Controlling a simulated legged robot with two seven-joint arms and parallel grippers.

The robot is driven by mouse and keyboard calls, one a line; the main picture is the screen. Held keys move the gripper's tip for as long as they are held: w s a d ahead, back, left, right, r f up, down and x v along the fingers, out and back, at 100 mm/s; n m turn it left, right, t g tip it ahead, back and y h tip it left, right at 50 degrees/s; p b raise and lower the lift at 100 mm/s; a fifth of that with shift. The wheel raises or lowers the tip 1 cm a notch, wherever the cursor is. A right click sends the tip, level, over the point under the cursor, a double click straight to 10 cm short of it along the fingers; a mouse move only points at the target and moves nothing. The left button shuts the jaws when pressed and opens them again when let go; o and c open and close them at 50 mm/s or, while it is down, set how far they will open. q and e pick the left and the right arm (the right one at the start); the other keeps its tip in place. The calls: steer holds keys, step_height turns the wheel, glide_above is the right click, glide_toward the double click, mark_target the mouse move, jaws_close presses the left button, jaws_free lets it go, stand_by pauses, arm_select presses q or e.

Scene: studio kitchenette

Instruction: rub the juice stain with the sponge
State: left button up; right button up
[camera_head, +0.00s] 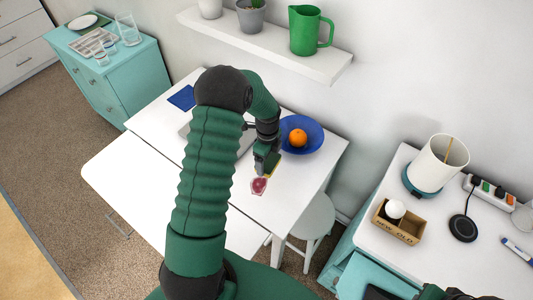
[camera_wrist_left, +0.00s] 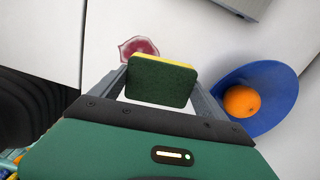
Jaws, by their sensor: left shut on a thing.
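The juice stain (camera_head: 259,186) is a small red-pink patch on the white table, and it also shows in the left wrist view (camera_wrist_left: 138,46). The sponge (camera_wrist_left: 160,80) is yellow with a dark green scouring side. My left gripper (camera_head: 267,166) is shut on the sponge (camera_head: 272,166), with a finger at each side of it. In the head view the sponge is beside the stain, just up and right of it. Whether the sponge touches the table I cannot tell. My right gripper is not clearly in view; only a dark piece of my arm shows at the lower right.
A blue bowl (camera_head: 314,136) with an orange (camera_head: 298,138) stands close to the right of the gripper. A grey laptop-like object (camera_head: 245,141) is partly hidden behind my arm. A white stool (camera_head: 313,218) stands by the table. A wall shelf (camera_head: 330,70) holds a green jug (camera_head: 304,32).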

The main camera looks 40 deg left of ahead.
arm_select(q)
steer(key=shift+s+a+f+m, duration=0.1)
steer(key=shift+s+a+m, duration=0.1)
steer(key=shift+m, duration=0.1)
steer(key=shift+d+f+b, duration=0.1)
steer(key=shift+f+b, duration=0.2)
steer(key=f+b, duration=0.2)
steer(key=f, duration=0.1)
steer(key=f+b, duration=0.1)
steer(key=b, duration=0.1)
steer(key=shift+w+d+f, duration=0.15)
steer(key=shift+w+f, duration=0.05)
steer(key=shift+w, duration=0.15)
steer(key=shift+s+a+f+b, duration=0.1)
steer(key=shift+a+f+b, duration=0.1)
steer(key=shift+f+b, duration=0.45)
steer(key=shift+d+r, duration=0.1)
steer(key=shift+d, duration=0.05)
steer(key=shift+f+b, duration=0.3)
steer(key=shift+f, duration=0.65)
